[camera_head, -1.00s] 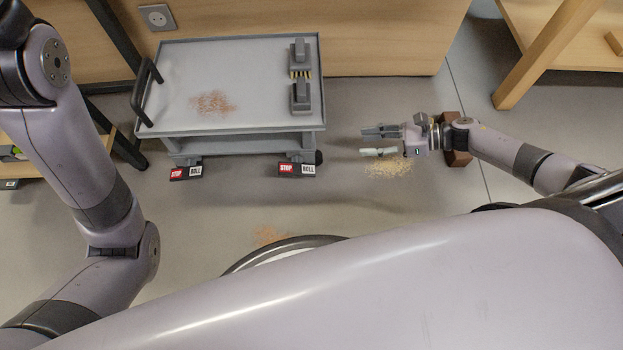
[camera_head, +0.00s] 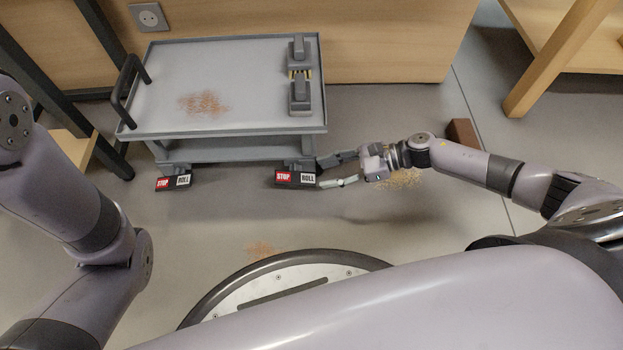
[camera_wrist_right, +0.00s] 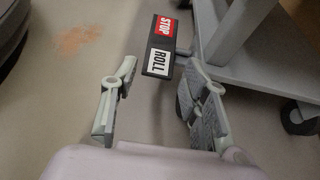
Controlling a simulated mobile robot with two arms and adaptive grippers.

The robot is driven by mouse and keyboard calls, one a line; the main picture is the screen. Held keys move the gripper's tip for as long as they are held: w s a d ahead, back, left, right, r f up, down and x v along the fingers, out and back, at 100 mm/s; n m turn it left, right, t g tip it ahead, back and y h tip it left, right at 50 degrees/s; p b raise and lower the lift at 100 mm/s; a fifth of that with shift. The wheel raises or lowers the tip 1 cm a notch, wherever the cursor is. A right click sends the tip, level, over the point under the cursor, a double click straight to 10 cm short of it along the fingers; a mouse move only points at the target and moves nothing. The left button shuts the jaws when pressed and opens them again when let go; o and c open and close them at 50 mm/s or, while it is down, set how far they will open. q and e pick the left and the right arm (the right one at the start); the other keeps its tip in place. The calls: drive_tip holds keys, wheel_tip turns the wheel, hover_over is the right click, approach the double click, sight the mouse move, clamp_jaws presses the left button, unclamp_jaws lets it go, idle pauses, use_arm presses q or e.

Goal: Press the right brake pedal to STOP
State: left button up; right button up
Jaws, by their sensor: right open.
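The grey cart (camera_head: 225,131) has two black brake pedals at its lower front edge, each with a red STOP label and a white ROLL label. The right pedal (camera_head: 295,178) is beside my right gripper (camera_head: 322,172). The gripper is open and empty, its fingertips just right of the pedal's ROLL end; I cannot tell whether they touch it. In the right wrist view the right pedal (camera_wrist_right: 160,46) appears just beyond the open fingers (camera_wrist_right: 158,75), ROLL end nearer. The left pedal (camera_head: 173,183) stands apart. Which way either pedal is tilted is unclear. My left gripper is out of view.
The cart carries a grey device (camera_head: 300,77) at its right side and reddish crumbs (camera_head: 204,103). A brown block (camera_head: 462,133) lies on the floor behind my right arm. Pale crumbs (camera_head: 402,180) lie under the right wrist. The floor before the pedals is open.

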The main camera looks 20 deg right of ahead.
sight(304, 178)
drive_tip(key=b+x, duration=0.1)
drive_tip(key=x, duration=0.4)
drive_tip(key=shift+a+b, duration=0.1)
drive_tip(key=shift+b, duration=0.2)
drive_tip(key=shift+c, duration=0.6)
